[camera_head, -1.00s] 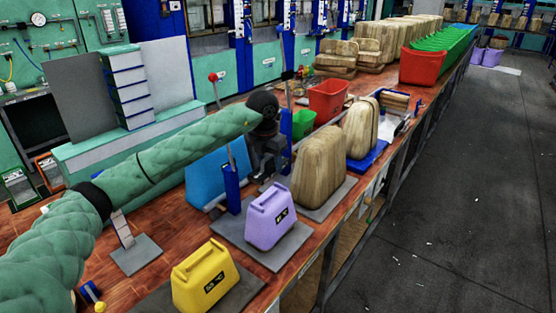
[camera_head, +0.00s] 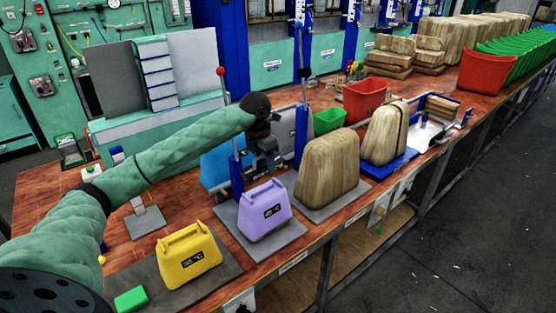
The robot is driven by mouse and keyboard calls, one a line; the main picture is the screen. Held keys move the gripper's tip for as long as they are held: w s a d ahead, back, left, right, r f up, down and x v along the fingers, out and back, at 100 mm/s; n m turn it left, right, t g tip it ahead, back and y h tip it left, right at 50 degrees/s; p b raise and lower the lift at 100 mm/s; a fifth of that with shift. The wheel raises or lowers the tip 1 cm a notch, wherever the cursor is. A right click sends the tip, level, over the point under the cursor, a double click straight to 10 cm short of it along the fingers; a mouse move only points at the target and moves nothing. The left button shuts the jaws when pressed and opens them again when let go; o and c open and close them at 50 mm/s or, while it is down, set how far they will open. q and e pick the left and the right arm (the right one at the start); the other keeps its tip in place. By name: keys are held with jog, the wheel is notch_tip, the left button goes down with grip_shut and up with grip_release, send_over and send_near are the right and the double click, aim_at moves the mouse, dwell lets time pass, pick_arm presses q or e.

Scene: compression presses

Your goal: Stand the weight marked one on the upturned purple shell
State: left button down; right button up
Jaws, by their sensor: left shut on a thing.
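A purple shell-like piece (camera_head: 265,212) with a handle-like top and a small dark label stands on a grey plate at the middle of the bench. I cannot tell whether it is the task's upturned shell. My left gripper (camera_head: 264,158) is just behind and above it, near a blue upright post. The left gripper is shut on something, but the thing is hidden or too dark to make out. I cannot pick out a weight marked one. My right gripper is not in view.
A yellow piece (camera_head: 188,257) stands at the front left, with a green block (camera_head: 131,299) nearby. Red (camera_head: 364,99) and green (camera_head: 327,119) bins are behind.

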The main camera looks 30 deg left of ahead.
pick_arm(q)
jog(key=shift+f, duration=0.15)
notch_tip(320, 180, down, 2)
jog(key=shift+s+a, duration=0.1)
jog(key=shift+f+b, duration=0.3)
jog(key=shift+f, duration=1.75)
jog(key=shift+b, duration=0.3)
jog(key=shift+f, duration=0.1)
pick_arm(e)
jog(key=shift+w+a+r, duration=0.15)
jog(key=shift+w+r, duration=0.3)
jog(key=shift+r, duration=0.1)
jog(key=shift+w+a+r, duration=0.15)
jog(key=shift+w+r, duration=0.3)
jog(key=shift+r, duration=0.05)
